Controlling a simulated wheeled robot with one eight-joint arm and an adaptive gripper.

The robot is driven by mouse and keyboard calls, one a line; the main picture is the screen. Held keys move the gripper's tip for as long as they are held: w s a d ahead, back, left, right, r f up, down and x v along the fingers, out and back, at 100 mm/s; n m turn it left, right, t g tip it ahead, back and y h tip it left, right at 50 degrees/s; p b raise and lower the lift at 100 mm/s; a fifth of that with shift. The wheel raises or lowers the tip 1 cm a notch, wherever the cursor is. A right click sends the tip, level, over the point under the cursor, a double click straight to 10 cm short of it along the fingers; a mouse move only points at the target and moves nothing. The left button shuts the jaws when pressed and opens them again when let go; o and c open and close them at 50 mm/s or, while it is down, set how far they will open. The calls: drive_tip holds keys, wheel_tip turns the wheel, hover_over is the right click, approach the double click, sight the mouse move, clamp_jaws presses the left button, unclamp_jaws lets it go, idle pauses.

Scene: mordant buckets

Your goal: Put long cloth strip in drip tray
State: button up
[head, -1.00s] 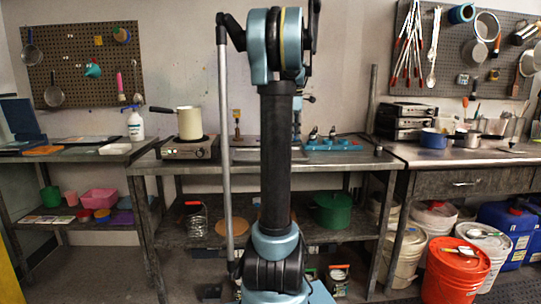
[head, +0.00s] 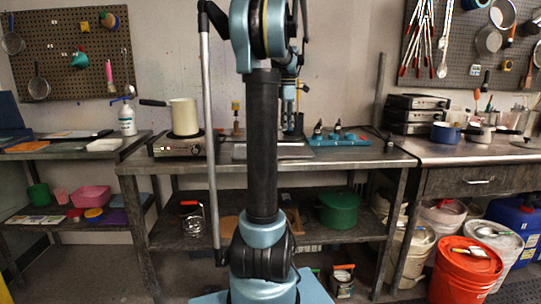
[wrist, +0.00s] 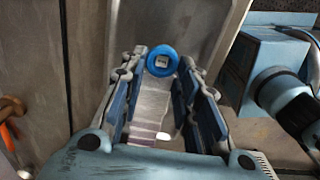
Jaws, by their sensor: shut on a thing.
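My gripper (wrist: 160,92) is shut on a pale grey strip (wrist: 150,108), which I take to be the long cloth strip. The strip runs lengthwise between the blue-padded fingers, with faint bands near the palm. A blue round piece with a square centre (wrist: 162,61) shows at the fingertips; I cannot tell if it belongs to the strip. The drip tray (wrist: 190,18), a grey metal pan, lies beyond and below the fingers. It also shows on the middle bench in the head view (head: 270,152). There, my gripper (head: 290,122) is partly hidden behind my arm.
A blue device with a black cylinder (wrist: 280,95) stands close right of the tray; the blue rack with black knobs (head: 338,138) is there in the head view. A hotplate (head: 180,146) with a cream pot (head: 183,117) stands left. An orange-handled item (wrist: 10,108) is at far left.

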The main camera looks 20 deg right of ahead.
wheel_tip(320, 180, down, 10)
drive_tip(key=shift+f, duration=0.1)
drive_tip(key=shift+s, duration=0.1)
idle(0.4)
drive_tip(key=o, duration=1)
wheel_tip(320, 180, up, 12)
drive_tip(key=shift+a+r, duration=0.1)
